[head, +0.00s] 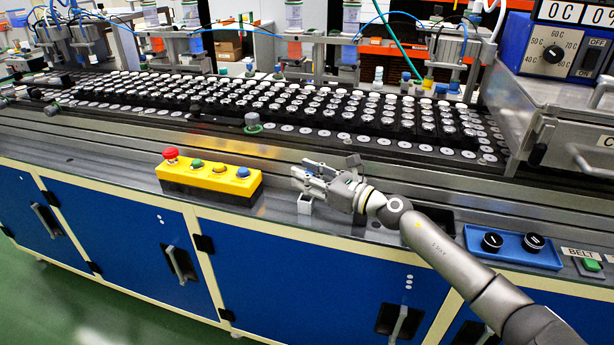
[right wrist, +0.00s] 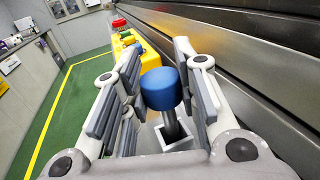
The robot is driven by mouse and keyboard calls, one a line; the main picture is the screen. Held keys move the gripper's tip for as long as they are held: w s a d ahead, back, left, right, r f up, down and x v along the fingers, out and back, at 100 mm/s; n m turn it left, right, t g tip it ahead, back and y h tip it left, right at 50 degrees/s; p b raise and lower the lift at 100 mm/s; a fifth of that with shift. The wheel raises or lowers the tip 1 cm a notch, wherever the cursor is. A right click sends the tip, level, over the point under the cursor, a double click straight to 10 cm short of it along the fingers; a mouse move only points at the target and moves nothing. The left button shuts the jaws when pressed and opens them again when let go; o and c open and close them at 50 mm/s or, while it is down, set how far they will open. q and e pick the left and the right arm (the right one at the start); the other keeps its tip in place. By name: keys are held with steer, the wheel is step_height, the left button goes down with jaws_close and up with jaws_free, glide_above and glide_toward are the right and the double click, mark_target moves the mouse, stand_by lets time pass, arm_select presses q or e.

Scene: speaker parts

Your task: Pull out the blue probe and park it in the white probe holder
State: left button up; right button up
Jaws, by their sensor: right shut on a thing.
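My right gripper (head: 312,176) is over the front ledge of the line and shut on the blue probe. The probe's blue cap (right wrist: 161,88) sits between the finger pads in the right wrist view, with a dark stem below it. The stem reaches down to the square opening of the white probe holder (right wrist: 187,143); how deep it goes in is hard to tell. In the head view the holder (head: 304,204) stands on the ledge just under the fingers, which mostly hide the probe. My left gripper is not in view.
A yellow button box (head: 210,178) with a red knob and several coloured buttons stands left of the holder. Behind is a belt with many small speaker parts (head: 345,125).

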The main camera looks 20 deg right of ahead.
steer(key=shift+r+p, duration=0.25)
steer(key=shift+p, duration=0.15)
stand_by(1.7)
steer(key=shift+f+b, duration=0.2)
steer(key=shift+b, duration=0.15)
steer(key=shift+f, duration=0.25)
steer(key=shift+r, duration=0.4)
stand_by(1.6)
steer(key=shift+f, duration=0.2)
steer(key=shift+f+b, duration=0.2)
steer(key=shift+b, duration=0.25)
steer(key=shift+s, duration=0.1)
